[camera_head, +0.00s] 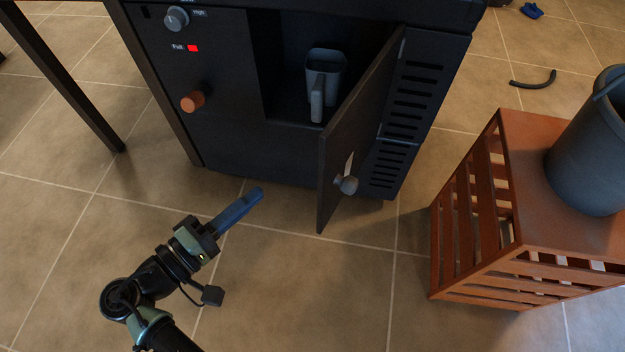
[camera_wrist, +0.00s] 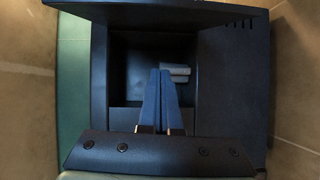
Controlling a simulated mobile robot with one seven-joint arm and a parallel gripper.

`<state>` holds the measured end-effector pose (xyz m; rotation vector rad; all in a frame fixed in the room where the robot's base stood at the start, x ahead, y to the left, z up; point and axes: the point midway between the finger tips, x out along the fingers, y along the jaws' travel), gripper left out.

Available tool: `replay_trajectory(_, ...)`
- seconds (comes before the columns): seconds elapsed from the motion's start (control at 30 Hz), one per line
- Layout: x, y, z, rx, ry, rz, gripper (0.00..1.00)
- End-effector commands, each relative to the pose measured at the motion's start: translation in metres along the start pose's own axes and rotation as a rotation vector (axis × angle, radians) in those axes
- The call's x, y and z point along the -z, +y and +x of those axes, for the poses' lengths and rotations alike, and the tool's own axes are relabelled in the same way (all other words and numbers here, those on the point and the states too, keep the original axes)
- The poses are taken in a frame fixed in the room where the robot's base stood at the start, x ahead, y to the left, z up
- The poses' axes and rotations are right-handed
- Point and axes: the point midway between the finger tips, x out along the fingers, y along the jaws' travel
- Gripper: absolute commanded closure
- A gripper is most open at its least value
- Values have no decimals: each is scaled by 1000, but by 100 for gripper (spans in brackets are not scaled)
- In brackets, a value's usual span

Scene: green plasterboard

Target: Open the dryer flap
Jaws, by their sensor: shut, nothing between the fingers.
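The dryer (camera_head: 229,146) is a black cabinet with an opening in its front. Its flap (camera_head: 359,125) is hinged on the right and stands swung well open, with a round grey knob (camera_head: 347,185) on its outer face. The flap also shows across the top of the wrist view (camera_wrist: 160,18). A grey container with a handle (camera_head: 324,72) stands inside the opening. My gripper (camera_head: 257,194) has blue fingers, shut and empty, in front of the dryer and left of the flap, apart from it. In the wrist view the fingers (camera_wrist: 160,88) point at the opening.
The dryer front has a grey dial (camera_head: 177,18), a red light (camera_head: 193,48) and an orange-brown knob (camera_head: 193,101). A slatted reddish crate (camera_head: 480,209) bearing a dark bucket (camera_head: 590,150) stands at the right. Tiled floor is clear between my gripper and the crate.

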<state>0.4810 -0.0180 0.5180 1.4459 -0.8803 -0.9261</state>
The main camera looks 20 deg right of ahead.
Motion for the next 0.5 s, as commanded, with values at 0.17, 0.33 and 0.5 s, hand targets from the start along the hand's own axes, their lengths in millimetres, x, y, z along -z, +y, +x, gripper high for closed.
replay_trajectory(0.17,-11,-7,1,-62,-24,-42,100)
replay_trajectory(0.33,-13,-7,27,-61,-26,-40,100)
replay_trajectory(0.5,-13,-5,64,-60,-27,-38,100)
